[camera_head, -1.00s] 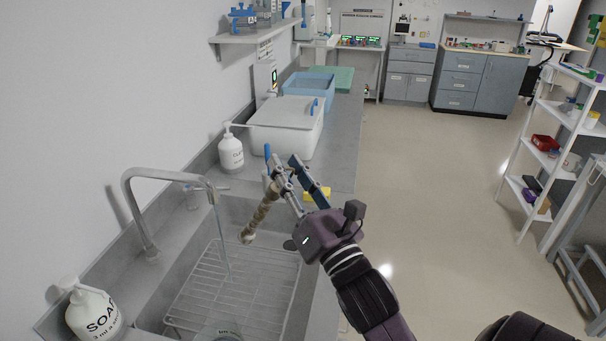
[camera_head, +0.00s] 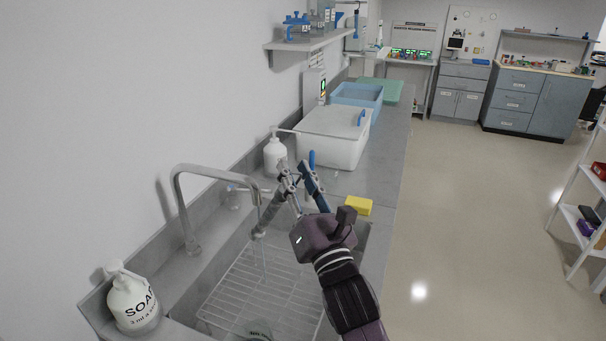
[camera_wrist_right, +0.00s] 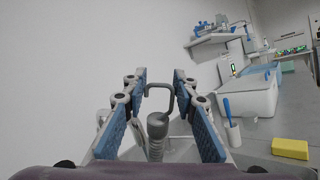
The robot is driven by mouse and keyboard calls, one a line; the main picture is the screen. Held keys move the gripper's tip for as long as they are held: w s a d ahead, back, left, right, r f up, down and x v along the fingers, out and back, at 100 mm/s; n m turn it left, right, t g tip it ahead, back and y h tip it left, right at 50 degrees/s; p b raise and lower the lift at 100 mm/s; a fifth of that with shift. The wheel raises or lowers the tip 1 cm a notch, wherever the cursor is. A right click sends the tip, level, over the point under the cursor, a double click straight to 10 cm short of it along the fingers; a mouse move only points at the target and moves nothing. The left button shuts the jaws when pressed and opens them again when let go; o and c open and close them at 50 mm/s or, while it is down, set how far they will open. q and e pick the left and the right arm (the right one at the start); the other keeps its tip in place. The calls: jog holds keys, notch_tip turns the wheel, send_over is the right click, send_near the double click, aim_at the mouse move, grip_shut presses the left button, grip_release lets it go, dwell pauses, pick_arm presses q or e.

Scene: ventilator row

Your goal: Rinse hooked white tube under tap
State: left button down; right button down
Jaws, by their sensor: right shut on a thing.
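My right gripper (camera_head: 296,174) is shut on a ribbed, greyish tube (camera_head: 270,214), which slants down and left over the sink. In the right wrist view the tube (camera_wrist_right: 157,130) stands between the two blue finger pads. A thin grey bent shape shows above it; I cannot tell whether it is the tube's hook or the tap. The grey tap (camera_head: 213,173) arches over the sink (camera_head: 352,262) from the left. My left gripper is not in view.
A wire rack (camera_head: 262,290) lies in the sink. A soap bottle (camera_head: 134,303) stands at front left, another pump bottle (camera_head: 275,155) behind the tap. A yellow sponge (camera_head: 358,206), a blue-handled brush (camera_head: 311,160) and a white lidded box (camera_head: 332,140) are on the counter. Open floor lies right.

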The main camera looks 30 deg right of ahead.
jog(key=shift+w+d, duration=0.1)
dwell(0.6)
jog(key=shift+w+d, duration=0.25)
jog(key=shift+d, duration=0.2)
jog(key=shift+s+a+p, duration=0.1)
jog(key=shift+a+p, duration=0.1)
jog(key=shift+p, duration=0.1)
jog(key=shift+s+a, duration=0.25)
jog(key=shift+a, duration=0.1)
jog(key=shift+s, duration=0.1)
